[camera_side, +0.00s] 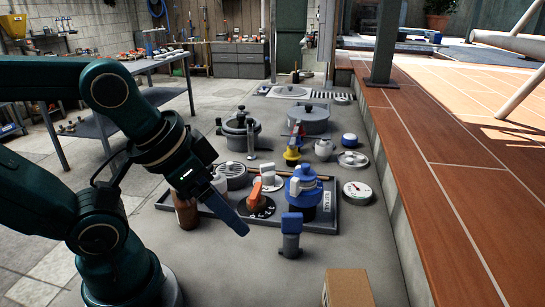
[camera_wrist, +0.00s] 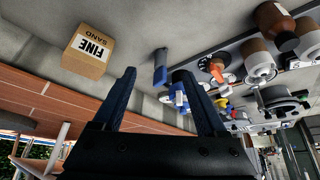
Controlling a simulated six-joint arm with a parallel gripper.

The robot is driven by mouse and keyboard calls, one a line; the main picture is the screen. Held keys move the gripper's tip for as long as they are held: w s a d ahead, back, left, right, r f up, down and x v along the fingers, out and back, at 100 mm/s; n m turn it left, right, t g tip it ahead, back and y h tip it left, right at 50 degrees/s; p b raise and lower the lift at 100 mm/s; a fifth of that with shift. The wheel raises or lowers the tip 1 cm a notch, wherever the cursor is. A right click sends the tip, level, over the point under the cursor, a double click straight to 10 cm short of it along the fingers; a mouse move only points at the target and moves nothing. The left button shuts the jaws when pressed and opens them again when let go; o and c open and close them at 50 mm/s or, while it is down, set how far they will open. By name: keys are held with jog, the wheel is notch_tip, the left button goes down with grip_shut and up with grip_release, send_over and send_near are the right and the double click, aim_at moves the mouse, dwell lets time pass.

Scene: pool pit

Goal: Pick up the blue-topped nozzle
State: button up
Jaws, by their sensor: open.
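The blue-topped nozzle (camera_side: 291,236) stands upright on the grey floor slab, in front of the tray, with a blue block top over a greyish body. In the wrist view the nozzle (camera_wrist: 160,66) appears beyond and between my fingertips, its blue top facing down the picture. My gripper (camera_side: 241,227) is open and empty, left of the nozzle in the side view and apart from it. Its two dark blue fingers (camera_wrist: 157,75) reach up the wrist view; only one shows clearly in the side view.
A dark tray (camera_side: 322,226) behind the nozzle holds a larger blue-topped valve (camera_side: 303,187) and an orange-handled selector (camera_side: 262,198). A brown bottle (camera_side: 186,212) stands left. A FINE SAND box (camera_wrist: 87,52) sits in front, also in the side view (camera_side: 347,288). A gauge (camera_side: 357,192) lies right.

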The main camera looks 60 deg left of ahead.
jog(key=m+g, duration=0.2)
jog(key=m, duration=0.3)
send_near(293, 214)
jog(key=shift+m+g, duration=0.9)
jog(key=f, duration=0.1)
jog(key=w+f, duration=0.1)
jog(key=f, duration=0.1)
jog(key=w+f, duration=0.1)
jog(key=f, duration=0.1)
jog(key=shift+w, duration=0.25)
jog(key=shift+g, duration=0.9)
jog(key=f, duration=0.5)
jog(key=shift+w, duration=0.3)
jog(key=shift+f, duration=2.6)
